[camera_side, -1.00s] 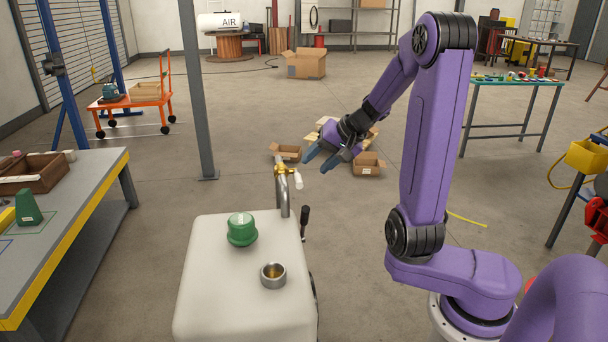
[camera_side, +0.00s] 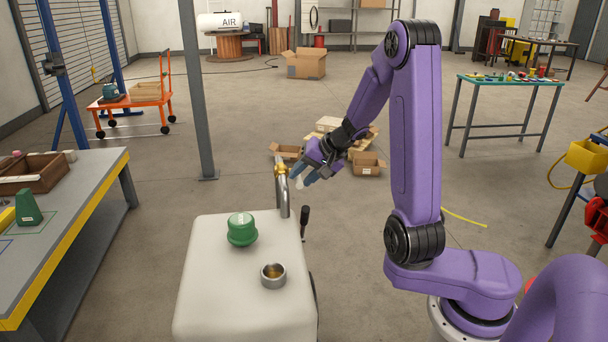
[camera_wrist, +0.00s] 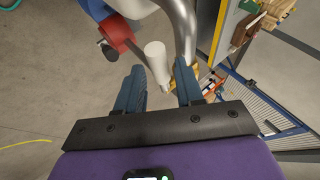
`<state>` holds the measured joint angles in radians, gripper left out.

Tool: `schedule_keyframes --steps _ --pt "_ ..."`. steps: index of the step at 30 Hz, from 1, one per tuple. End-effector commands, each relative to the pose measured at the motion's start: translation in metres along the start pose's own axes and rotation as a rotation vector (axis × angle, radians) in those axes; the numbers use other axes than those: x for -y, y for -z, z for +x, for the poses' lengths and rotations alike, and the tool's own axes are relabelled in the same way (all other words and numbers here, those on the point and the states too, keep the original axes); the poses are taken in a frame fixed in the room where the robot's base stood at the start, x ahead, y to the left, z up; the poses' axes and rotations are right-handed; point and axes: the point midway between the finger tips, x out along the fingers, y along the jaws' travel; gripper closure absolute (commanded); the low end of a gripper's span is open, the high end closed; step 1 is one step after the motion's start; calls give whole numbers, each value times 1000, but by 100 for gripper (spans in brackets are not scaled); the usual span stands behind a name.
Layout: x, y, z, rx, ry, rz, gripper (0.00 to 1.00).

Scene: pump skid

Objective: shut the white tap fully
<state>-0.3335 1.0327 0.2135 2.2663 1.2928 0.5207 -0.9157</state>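The white tap handle (camera_wrist: 156,60) is a white rounded bar. In the wrist view it reaches down between the blue fingers of my gripper (camera_wrist: 160,80). The fingers are open, with a visible gap on each side of the handle. In the side view my gripper (camera_side: 303,176) is at the tap, and its fingers mostly hide the handle. The brass tap body (camera_side: 281,171) sits at the top of the bent metal pipe (camera_side: 284,195), behind the white tank. I cannot tell how far the tap is turned.
The white tank (camera_side: 215,295) carries a green cap (camera_side: 242,229) and an open metal filler neck (camera_side: 273,275). A dark lever (camera_side: 304,217) stands beside the pipe. In the wrist view a red part (camera_wrist: 115,33) lies close to the left finger. Cardboard boxes (camera_side: 367,166) lie on the floor behind.

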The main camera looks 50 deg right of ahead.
Motion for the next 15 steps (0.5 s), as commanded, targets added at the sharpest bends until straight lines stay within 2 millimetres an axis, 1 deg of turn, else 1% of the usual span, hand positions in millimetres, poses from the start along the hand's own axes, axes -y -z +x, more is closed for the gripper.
schedule_keyframes --steps 1,3,15 --pt "0 0 0 0 0 0 82" --pt "0 0 0 0 0 0 100" --pt "1 1 -1 19 -5 11 100"
